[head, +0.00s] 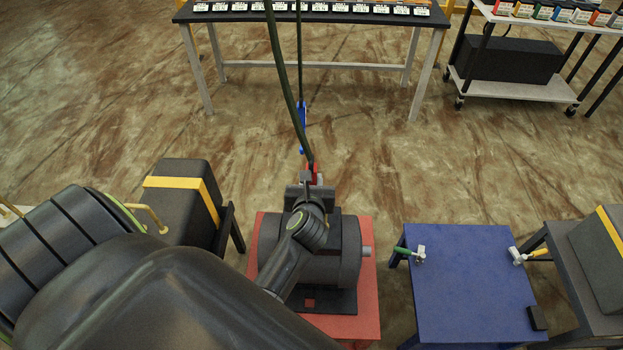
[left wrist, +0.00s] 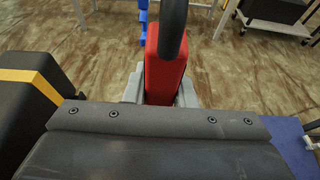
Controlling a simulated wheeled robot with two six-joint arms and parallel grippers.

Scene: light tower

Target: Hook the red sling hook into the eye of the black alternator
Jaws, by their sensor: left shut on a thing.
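The red sling hook (head: 313,168) hangs at the end of a dark green sling rope (head: 287,95). My left gripper (head: 307,180) is shut on it, just above the far side of the black alternator (head: 345,250). In the left wrist view the red hook block (left wrist: 164,68) stands between the grey fingers of my left gripper (left wrist: 162,92), with the dark sling rope above it. The alternator sits on a red stand (head: 368,305), partly covered by my left arm. Its eye is hidden, and I cannot tell how the hook's tip lies to it. My right gripper is not in view.
A blue hook (head: 301,125) hangs on another line behind. A blue table (head: 470,285) with green-handled (head: 410,253) and yellow-handled (head: 530,255) items stands right. A black box with a yellow band (head: 180,200) is left. Open floor lies beyond, up to the long table (head: 310,17).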

